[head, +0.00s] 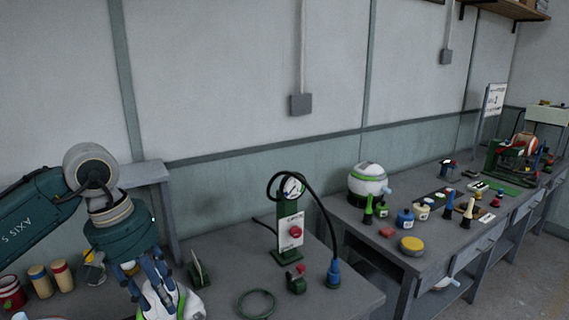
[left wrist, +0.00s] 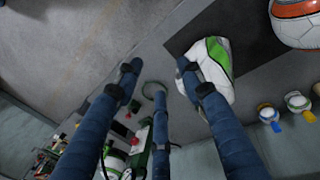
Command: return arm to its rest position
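My left arm comes in from the left in the head view, bent down over the near workbench. Its gripper (head: 158,300) points down, with its blue fingers in front of a white and green ball-like object (head: 188,304). In the left wrist view the gripper (left wrist: 155,75) has its fingers spread apart, with nothing between them. The white and green object (left wrist: 216,68) looks slumped and lies beside the right-hand finger on a dark mat (left wrist: 188,38). I cannot tell whether that finger touches it. My right gripper is in neither view.
A green pump stand (head: 287,240) with a gauge and black hose stands right of the arm. A green ring (head: 257,304) lies before it. Several cans (head: 60,275) stand at left. An orange and white ball (left wrist: 298,22) is nearby. A second bench (head: 440,225) stands at right.

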